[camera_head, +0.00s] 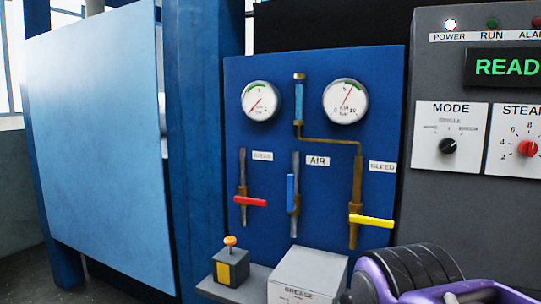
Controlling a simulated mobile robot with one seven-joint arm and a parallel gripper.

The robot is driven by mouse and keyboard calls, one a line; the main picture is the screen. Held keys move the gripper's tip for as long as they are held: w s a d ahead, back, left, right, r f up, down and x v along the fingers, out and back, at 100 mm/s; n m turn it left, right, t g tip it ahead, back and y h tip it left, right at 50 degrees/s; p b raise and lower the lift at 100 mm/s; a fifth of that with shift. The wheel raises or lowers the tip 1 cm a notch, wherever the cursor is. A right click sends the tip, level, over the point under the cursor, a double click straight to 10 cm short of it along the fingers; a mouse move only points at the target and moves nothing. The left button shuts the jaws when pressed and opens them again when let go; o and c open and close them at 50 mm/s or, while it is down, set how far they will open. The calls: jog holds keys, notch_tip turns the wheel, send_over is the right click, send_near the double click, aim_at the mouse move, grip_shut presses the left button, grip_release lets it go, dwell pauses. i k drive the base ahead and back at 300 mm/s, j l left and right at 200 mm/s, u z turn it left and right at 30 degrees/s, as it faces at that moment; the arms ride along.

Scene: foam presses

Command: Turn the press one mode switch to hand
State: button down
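The mode switch (448,146) is a round black knob on a white plate marked MODE (450,108), on the grey control panel at the right. A light pointer mark shows on the knob, seemingly toward the upper right. The small position labels around it are too blurred to read, so I cannot tell its setting. Nothing touches the knob. A purple and black part of my arm (415,275) shows at the bottom right, below the panel. My gripper's fingers are not in view.
Right of the switch is a red STEAM knob (527,148). A blue board (330,210) carries two gauges and red, blue and yellow valve levers. Below it are a grey box (308,278) and a small box with an orange button (230,241). Space before the switch looks clear.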

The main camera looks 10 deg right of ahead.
aim_at(447, 145)
jog(key=k+z, duration=0.2)
jog(key=z, duration=0.9)
